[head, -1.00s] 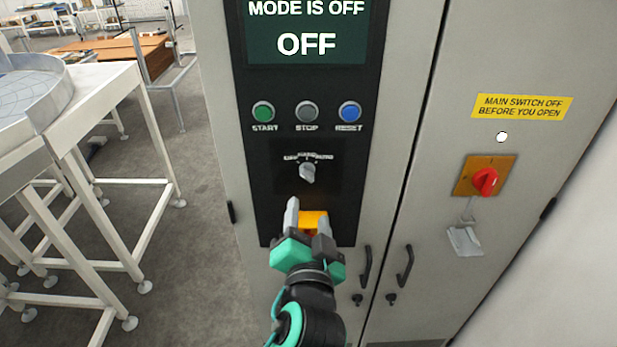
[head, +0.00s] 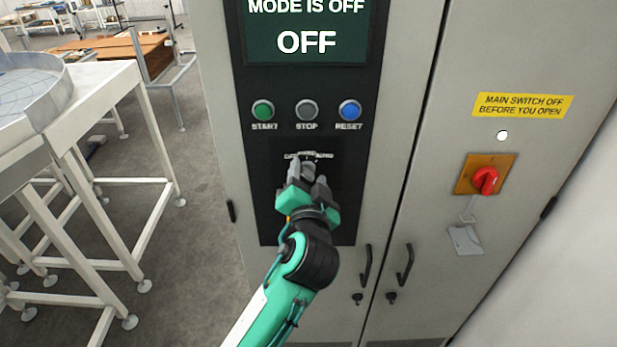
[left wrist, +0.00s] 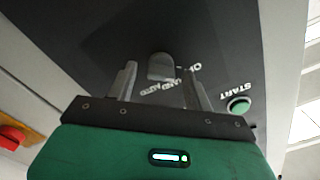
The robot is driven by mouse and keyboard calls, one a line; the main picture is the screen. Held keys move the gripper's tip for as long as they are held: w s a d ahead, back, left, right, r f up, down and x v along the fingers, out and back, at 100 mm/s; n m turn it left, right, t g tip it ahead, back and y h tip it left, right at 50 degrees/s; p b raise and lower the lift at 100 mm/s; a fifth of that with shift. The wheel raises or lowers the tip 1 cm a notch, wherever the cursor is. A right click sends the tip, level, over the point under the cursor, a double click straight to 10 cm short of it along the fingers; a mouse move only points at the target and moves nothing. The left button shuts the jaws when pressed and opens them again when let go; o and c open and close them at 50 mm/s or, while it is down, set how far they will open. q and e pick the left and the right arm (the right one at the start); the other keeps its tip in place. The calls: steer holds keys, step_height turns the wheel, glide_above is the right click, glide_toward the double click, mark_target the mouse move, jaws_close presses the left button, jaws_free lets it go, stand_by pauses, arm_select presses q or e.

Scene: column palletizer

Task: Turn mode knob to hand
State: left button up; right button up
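The mode knob (left wrist: 161,67) is a small grey knob on the black control panel (head: 255,185), under the START, STOP and RESET buttons. In the head view my left gripper (head: 308,170) is in front of it and hides most of it. In the left wrist view my left gripper (left wrist: 160,85) is open, with one finger on each side of the knob and gaps between. The OFF, HAND and AUTO lettering is partly covered. The screen (head: 306,35) reads MODE IS OFF. My right gripper is not in view.
Above the knob are the green START button (head: 262,110), grey STOP button (head: 306,110) and blue RESET button (head: 349,110). A red main switch (head: 486,180) is on the right door. White-framed tables (head: 110,90) stand at left.

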arm_select(q)
steer(key=c, duration=0.9)
steer(key=m+p, duration=0.4)
steer(key=shift+r, duration=0.15)
steer(key=m+p, duration=0.3)
steer(key=m, duration=0.1)
steer(key=shift+f+m+p, duration=0.3)
steer(key=shift+m+p, duration=0.25)
steer(key=shift+m, duration=0.25)
steer(key=o, duration=0.9)
steer(key=shift+d, duration=0.1)
